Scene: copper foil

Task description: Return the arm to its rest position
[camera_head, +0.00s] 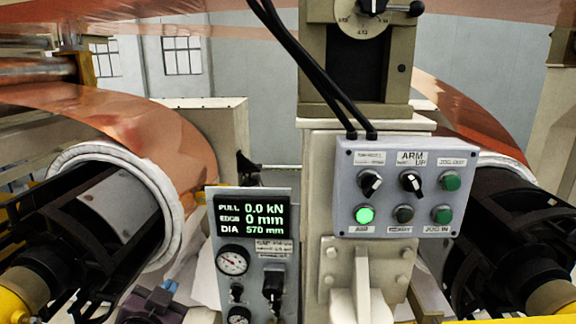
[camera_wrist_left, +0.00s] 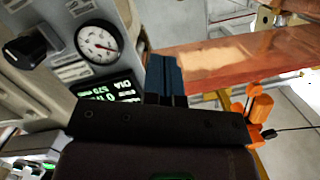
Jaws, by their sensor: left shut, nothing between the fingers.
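My left gripper (camera_head: 168,287) shows low in the head view, just left of the gauge panel, mostly cut off by the bottom edge. In the left wrist view its blue fingers (camera_wrist_left: 165,78) are shut together with nothing between them. They stand in front of the panel's display and beside a copper strip; I cannot tell the gap. A grey control box (camera_head: 400,187) carries two black knobs, one under an "ARM UP" label (camera_head: 411,183), and several buttons. Its lower left button (camera_head: 364,215) glows green. My right gripper is not in view.
The gauge panel (camera_head: 268,198) reads 0.0 kN, 0 mm and 570 mm, with dials and black knobs below. A copper coil (camera_head: 150,125) sits on a dark mandrel at left; another dark mandrel (camera_head: 500,210) is at right. An orange fitting (camera_wrist_left: 259,107) is near the fingers.

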